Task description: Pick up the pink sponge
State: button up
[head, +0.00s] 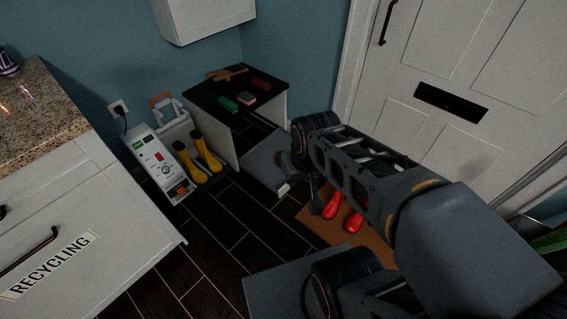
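The pink sponge (247,98) lies on the black top of a low white bench (207,91) against the back wall. A green block (228,104) lies just left of it, and a brown block (261,84) lies behind it to the right. My arm reaches from the lower right toward the middle. Its far end is to the right of the bench and apart from the sponge. My gripper (297,162) is dark and small there, partly hidden by the arm, and its fingers cannot be made out. Nothing is seen touching the sponge.
A wooden item (228,74) lies at the bench's back. Yellow boots (207,153) and a white appliance (159,163) stand left of it. Red footwear (352,222) sits on a brown mat (316,219). A counter (70,210) fills the left. Dark floor (205,225) between is clear.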

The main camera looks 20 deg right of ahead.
aim_at(247, 98)
jog(key=u, duration=0.7)
jog(key=i, duration=1.5)
jog(key=z, duration=1)
jog(key=i, duration=0.25)
jog(key=z, duration=0.2)
